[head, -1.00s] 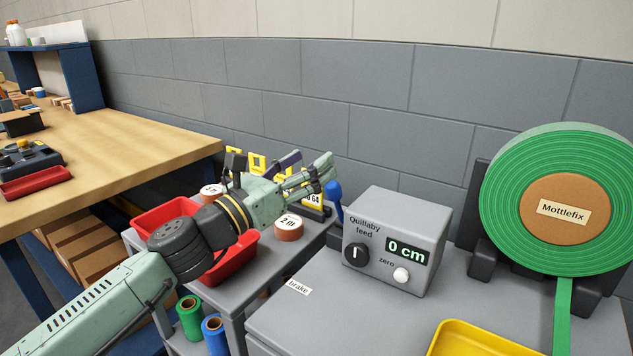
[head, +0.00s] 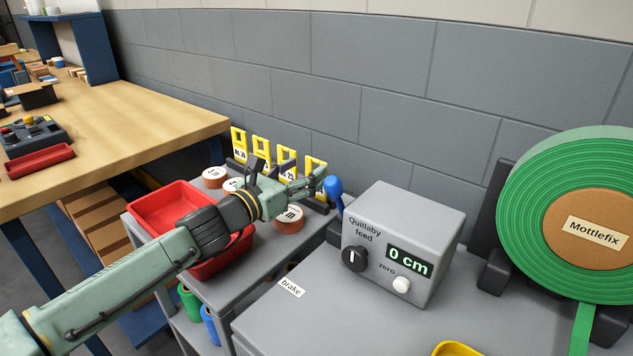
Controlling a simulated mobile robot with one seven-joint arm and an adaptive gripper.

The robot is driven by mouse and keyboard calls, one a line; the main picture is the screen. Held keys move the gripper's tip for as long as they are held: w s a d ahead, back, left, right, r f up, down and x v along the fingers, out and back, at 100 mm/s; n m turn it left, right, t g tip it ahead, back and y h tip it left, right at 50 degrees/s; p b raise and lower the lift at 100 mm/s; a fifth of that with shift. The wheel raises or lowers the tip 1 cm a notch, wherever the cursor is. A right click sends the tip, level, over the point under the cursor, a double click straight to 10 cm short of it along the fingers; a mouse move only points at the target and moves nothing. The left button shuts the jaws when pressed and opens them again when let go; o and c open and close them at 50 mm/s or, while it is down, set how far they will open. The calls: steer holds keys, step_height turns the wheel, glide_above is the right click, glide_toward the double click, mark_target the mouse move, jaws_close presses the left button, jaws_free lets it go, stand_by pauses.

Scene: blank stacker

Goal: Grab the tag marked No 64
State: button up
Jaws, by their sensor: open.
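Several yellow tags stand upright in a row in a dark holder against the wall. The rightmost tag (head: 317,164) shows only its top. Its label is hidden behind my gripper now, but the earlier view showed "64" on it. My gripper (head: 316,183) is open, with its fingers in front of the rightmost tag's lower part. I cannot tell whether they touch it. The leftmost tag (head: 238,138) and the third tag (head: 287,160) carry white number labels that are small and partly covered. The second tag (head: 260,147) is partly hidden by my arm.
A red bin (head: 165,208) and several orange-brown discs (head: 289,220) sit on the grey cart below my arm. A blue-knobbed lever (head: 333,187) stands just right of my fingers, beside the Quillaby feed box (head: 405,235). A green roll (head: 530,215) is at the right.

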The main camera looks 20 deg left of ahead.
mark_target(316, 159)
steer(key=p+x, duration=0.1)
steer(key=x, duration=0.3)
steer(key=shift+a+r+p, duration=0.1)
steer(key=shift+r+p, duration=0.05)
steer(key=shift+p, duration=0.15)
steer(key=shift+w, duration=0.5)
steer(key=shift+c, duration=0.4)
steer(key=c, duration=0.8)
steer(key=shift+o, duration=0.2)
